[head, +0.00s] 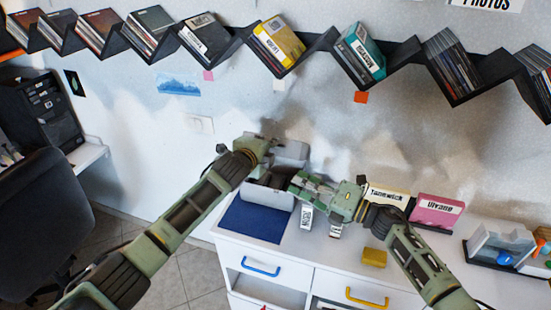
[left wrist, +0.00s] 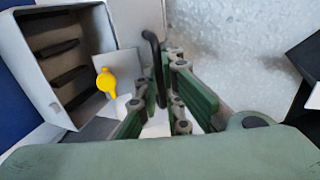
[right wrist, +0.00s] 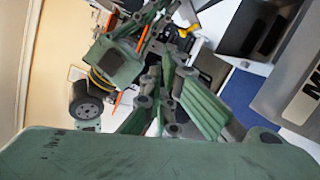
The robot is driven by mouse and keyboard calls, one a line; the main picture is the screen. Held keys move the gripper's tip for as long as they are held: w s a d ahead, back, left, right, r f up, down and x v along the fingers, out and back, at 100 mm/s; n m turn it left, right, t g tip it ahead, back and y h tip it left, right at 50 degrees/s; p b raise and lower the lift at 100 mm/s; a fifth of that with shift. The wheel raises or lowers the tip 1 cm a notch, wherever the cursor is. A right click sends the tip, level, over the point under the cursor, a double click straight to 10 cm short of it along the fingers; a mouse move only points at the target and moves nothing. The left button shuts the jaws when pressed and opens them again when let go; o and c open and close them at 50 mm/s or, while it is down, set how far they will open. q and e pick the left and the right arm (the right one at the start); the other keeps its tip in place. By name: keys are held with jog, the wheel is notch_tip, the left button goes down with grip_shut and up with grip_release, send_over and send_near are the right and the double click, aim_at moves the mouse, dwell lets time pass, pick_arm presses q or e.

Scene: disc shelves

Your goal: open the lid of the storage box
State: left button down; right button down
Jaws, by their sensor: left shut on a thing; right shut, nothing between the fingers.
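The storage box (head: 266,194) is a pale grey box on the white cabinet, with its lid (head: 291,153) raised toward the wall. In the left wrist view the box (left wrist: 30,70) stands open, with dark slots inside. A black curved handle (left wrist: 152,52) runs down between my left fingers. My left gripper (head: 267,146) is shut on the lid at this handle; in the left wrist view the fingers (left wrist: 161,80) hide the exact contact. My right gripper (head: 296,181) is shut and empty beside the box's right side; its fingers (right wrist: 165,62) also show in the right wrist view.
A blue mat (head: 255,222) lies before the box. A cream "Yannwick" case (head: 388,196), a pink "Ulvane" case (head: 438,210) and a yellow block (head: 374,257) are to the right. Zigzag disc shelves (head: 397,67) hang above. A dark chair (head: 45,225) is at left.

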jog(key=w+a+r, duration=0.1)
jog(key=w+a, duration=0.6)
jog(key=w, duration=0.1)
jog(key=shift+w+a+r, duration=0.15)
jog(key=shift+w+r, duration=0.1)
jog(key=shift+r, duration=0.15)
pick_arm(q)
jog(key=shift+f, duration=0.15)
pick_arm(e)
jog(key=shift+w+d+r, duration=0.25)
jog(key=shift+w+r, duration=0.25)
jog(key=shift+r, duration=0.15)
pick_arm(q)
jog(key=shift+d, duration=0.1)
